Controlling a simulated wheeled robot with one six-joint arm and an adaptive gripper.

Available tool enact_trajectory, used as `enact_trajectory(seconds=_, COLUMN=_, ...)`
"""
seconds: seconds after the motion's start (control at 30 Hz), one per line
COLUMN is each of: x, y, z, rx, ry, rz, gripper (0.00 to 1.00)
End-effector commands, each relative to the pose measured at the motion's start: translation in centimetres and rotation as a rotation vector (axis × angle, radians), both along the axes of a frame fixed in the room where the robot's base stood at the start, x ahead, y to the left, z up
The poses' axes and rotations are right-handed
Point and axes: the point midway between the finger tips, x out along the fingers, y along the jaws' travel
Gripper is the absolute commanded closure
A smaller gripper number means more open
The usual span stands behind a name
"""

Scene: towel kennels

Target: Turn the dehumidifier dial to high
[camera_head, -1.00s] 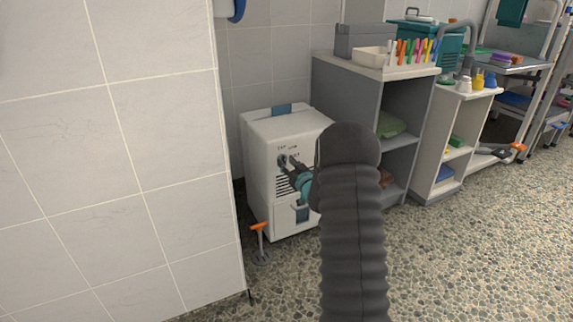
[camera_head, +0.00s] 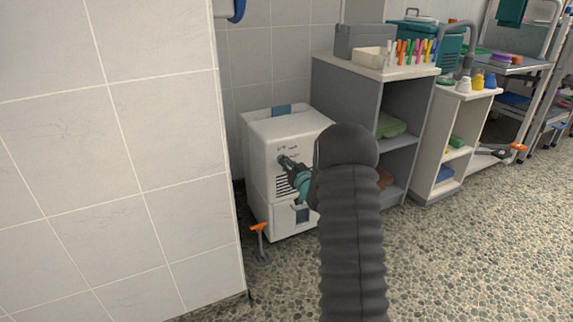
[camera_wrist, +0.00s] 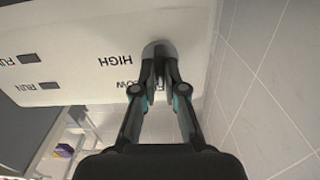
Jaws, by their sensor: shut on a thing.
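The dehumidifier (camera_head: 285,129) is a white box with a dark vent grille, standing on the floor against the tiled wall. Its front panel (camera_wrist: 80,75) fills the upper left of the wrist view, upside down, with the labels HIGH, RUN and a partly cut FULL; the word LOW is partly covered. The grey round dial (camera_wrist: 153,48) sits at the top of my fingers. My gripper (camera_wrist: 161,72) is shut on the dial, its fingertips together over it. My gripper also shows at the panel in the head view (camera_head: 285,162). The dial's pointer direction is hidden by the fingers.
A tiled wall (camera_head: 160,150) stands close on the left. The pebbled floor at right is clear.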

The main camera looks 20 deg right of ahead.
Motion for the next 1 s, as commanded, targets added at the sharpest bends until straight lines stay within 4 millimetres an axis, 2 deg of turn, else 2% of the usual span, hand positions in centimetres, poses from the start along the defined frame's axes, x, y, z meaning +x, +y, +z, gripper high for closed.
enact_trajectory(seconds=0.27, x=0.0, y=-0.09, z=-0.01, rx=0.163, ry=0.005, rz=0.0, gripper=1.0)
enact_trajectory(seconds=1.0, x=0.0, y=-0.39, z=0.03, rx=0.86, ry=0.028, rz=0.0, gripper=1.0)
